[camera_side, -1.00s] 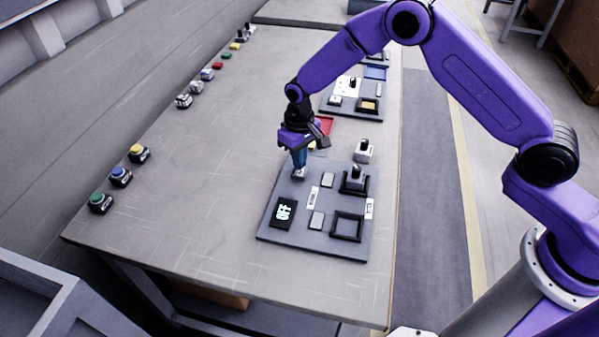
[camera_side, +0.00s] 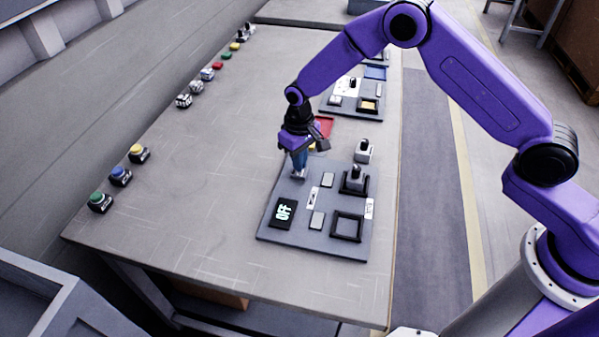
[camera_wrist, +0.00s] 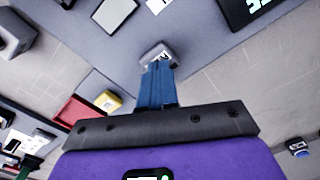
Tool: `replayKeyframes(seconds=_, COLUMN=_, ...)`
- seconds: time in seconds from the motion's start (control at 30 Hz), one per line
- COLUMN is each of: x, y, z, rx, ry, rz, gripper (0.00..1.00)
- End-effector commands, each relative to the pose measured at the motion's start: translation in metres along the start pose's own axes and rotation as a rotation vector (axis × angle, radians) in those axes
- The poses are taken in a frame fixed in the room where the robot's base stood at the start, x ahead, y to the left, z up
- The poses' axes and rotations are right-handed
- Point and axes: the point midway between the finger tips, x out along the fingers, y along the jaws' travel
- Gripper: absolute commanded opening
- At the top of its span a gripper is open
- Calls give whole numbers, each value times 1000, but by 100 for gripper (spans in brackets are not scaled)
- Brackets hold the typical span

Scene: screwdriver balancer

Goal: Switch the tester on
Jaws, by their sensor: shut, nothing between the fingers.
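The tester is a grey panel (camera_side: 270,238) on the table, with a black display (camera_side: 284,213) that reads OFF. A small light-grey switch (camera_wrist: 157,54) with dark marks on its top sits near the panel's edge in the wrist view. My gripper (camera_side: 299,174) is shut and empty, pointing down at this switch. In the wrist view its blue fingertips (camera_wrist: 158,70) overlap the near part of the switch; I cannot tell if they touch it. In the side view the fingers hide most of the switch.
A similar block (camera_side: 363,151) stands just behind the panel. A red tray (camera_side: 325,125) lies behind my gripper.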

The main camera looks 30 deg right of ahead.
Motion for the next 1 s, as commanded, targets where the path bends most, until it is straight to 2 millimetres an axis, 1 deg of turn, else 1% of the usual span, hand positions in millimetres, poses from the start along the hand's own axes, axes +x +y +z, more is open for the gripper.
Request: replayKeyframes(seconds=1.0, x=12, y=0, z=0, rx=0, ry=0, rz=0, gripper=0)
